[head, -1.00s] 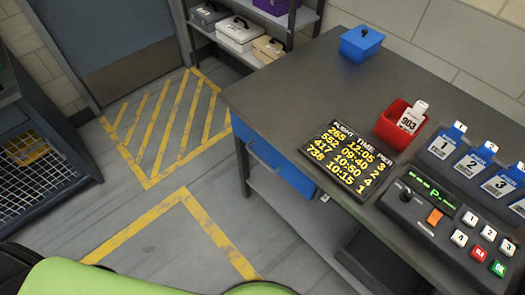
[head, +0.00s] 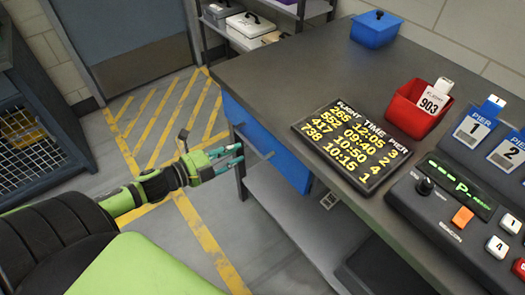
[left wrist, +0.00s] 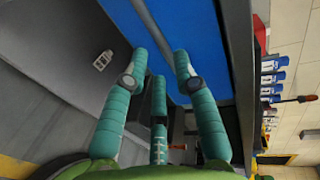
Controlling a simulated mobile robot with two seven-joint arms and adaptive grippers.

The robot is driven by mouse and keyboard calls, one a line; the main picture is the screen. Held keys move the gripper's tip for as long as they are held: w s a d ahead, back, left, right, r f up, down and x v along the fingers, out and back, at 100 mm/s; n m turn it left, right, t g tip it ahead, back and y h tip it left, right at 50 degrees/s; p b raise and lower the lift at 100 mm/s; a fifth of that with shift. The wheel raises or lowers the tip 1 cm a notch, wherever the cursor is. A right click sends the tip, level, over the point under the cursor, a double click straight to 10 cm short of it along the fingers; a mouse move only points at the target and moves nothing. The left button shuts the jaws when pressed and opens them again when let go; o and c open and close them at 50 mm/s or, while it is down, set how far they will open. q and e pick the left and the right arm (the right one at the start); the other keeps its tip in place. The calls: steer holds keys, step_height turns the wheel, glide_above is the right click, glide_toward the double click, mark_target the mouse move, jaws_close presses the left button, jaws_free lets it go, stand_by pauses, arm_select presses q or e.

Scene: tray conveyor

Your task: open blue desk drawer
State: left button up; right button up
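The blue desk drawer (head: 285,165) is under the grey desktop in the head view, its front flush with the desk. A grey bar handle (head: 252,142) runs along its front. My left gripper (head: 240,156) is at the drawer front, close to the handle, with its teal fingers spread. In the left wrist view the fingers of my left gripper (left wrist: 161,62) are apart, and the blue drawer front (left wrist: 205,35) lies beyond them. The grey handle (left wrist: 150,25) shows between the fingertips' directions; I cannot tell if they touch it. My right gripper is not in view.
The desk (head: 290,75) holds a flight board (head: 352,145), a red bin (head: 415,112), a blue box (head: 375,30) and a control panel (head: 450,210). A lower shelf (head: 290,220) is beneath the drawer. Yellow-marked floor (head: 165,125) is open to the left.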

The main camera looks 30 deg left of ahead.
mark_target(250, 143)
arm_select(q)
steer(key=shift+b+x, duration=0.3)
steer(key=shift+x, duration=3)
steer(key=shift+a, duration=0.15)
jaws_close()
